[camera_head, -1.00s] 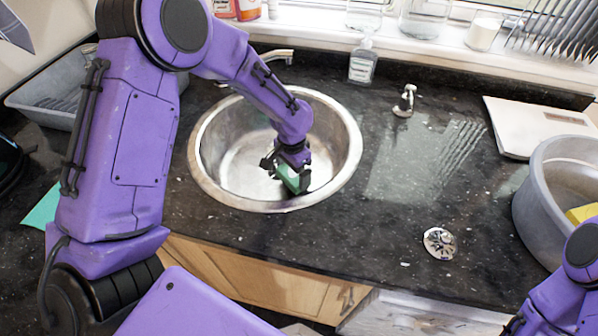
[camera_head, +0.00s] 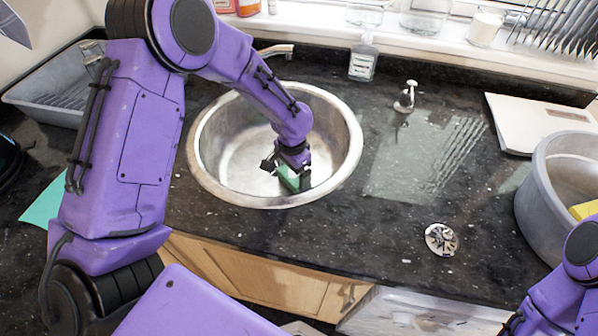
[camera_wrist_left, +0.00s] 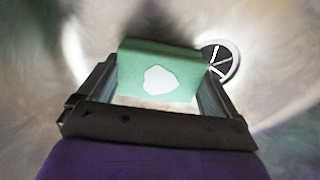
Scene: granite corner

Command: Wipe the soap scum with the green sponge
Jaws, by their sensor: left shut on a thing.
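The green sponge (camera_head: 288,181) is between the fingers of my left gripper (camera_head: 291,172), low in the round steel sink (camera_head: 347,170) near its front wall. In the left wrist view the sponge (camera_wrist_left: 188,62) sits across both fingers, with a white patch on its face. My left gripper (camera_wrist_left: 160,88) is shut on it. I cannot tell whether the sponge touches the sink. A hazy whitish film (camera_head: 408,160), which looks like the soap scum, lies on the dark counter right of the sink. Of my right gripper, only a dark bit shows at the bottom edge.
A tap (camera_head: 275,50) and soap bottle (camera_head: 362,58) stand behind the sink. A small metal fitting (camera_head: 405,97) stands behind the film, a strainer (camera_head: 441,239) lies in front, and a grey tub (camera_head: 535,190) and white scale (camera_head: 535,118) are at right. A drain (camera_wrist_left: 221,60) shows beyond the sponge.

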